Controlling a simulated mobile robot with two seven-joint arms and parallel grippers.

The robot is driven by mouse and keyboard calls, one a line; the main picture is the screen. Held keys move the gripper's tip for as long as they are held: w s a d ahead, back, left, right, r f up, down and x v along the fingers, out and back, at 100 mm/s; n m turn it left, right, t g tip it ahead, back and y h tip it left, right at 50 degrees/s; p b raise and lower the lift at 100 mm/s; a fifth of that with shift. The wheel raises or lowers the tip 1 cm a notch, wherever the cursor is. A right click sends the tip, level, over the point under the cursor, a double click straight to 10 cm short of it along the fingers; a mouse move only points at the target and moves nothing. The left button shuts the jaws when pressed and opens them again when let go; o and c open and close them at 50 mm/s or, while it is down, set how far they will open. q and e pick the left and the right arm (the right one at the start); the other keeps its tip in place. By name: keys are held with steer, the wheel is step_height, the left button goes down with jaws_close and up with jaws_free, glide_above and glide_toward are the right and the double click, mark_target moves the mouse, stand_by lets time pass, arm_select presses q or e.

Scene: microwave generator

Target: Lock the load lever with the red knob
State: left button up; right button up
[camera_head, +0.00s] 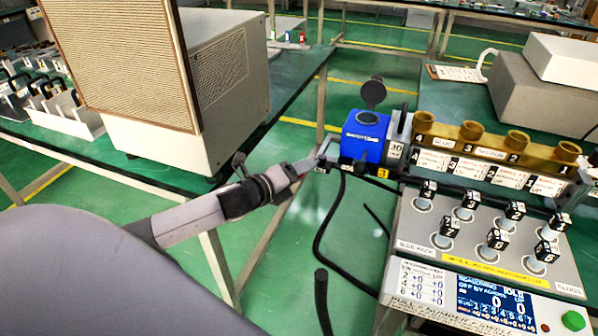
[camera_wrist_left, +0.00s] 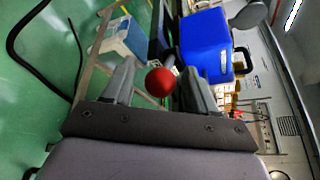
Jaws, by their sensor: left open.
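The red knob (camera_wrist_left: 160,82) shows in the left wrist view as a round ball between the two fingers of my left gripper (camera_wrist_left: 158,72). A gap shows on each side of it, so the fingers are open and not closed on it. A dark rod seems to run from the knob toward the blue unit (camera_wrist_left: 205,45). In the head view my left gripper (camera_head: 322,156) is at the left side of the blue unit (camera_head: 364,136); the knob cannot be made out there. My right gripper is not in view.
A grey panel (camera_head: 420,246) with numbered black-topped plugs and a display stands to the right, below a brass block (camera_head: 490,140) with several round sockets. A black cable (camera_head: 322,240) hangs below the gripper. A large beige cabinet (camera_head: 215,80) stands on the green bench at left.

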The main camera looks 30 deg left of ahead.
arm_select(q)
jaws_close()
